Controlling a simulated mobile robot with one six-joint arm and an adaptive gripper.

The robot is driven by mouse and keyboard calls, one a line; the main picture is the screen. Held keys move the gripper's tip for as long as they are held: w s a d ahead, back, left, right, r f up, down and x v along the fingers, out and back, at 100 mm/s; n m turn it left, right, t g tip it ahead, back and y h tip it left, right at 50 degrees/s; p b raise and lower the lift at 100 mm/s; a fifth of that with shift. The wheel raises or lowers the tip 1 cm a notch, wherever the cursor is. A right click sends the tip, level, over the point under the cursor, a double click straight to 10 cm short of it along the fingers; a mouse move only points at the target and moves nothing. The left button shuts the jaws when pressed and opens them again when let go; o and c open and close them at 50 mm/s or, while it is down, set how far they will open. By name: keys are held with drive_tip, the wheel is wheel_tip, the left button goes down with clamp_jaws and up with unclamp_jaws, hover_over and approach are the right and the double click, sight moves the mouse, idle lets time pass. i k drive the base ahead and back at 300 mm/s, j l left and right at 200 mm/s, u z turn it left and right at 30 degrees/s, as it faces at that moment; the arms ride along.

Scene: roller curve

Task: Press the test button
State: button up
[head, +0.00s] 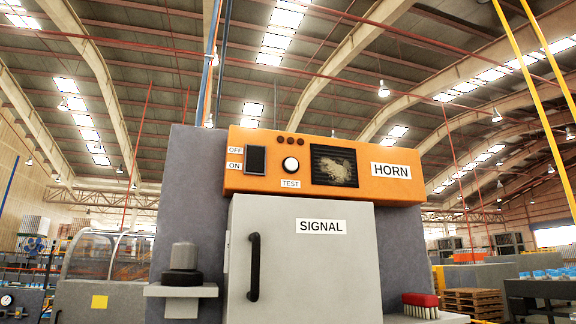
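The test button (290,164) is a round white knob with a dark rim on an orange panel (330,192), just above a white label reading TEST (290,183). The panel stands across the top of a grey cabinet marked SIGNAL. Left of the button is a black rocker switch (256,160) with OFF and ON labels. Right of it is a dark screen or grille (334,166), then a HORN label (391,170). My gripper is not in view.
The grey cabinet door (320,270) is shut and has a black vertical handle (254,267). A red-backed brush (420,304) lies on a ledge at right. The space before the panel looks clear.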

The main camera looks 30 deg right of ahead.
sight(290, 164)
drive_tip(key=z, duration=1.6)
drive_tip(key=i+l, duration=0.15)
drive_tip(key=i, duration=0.3)
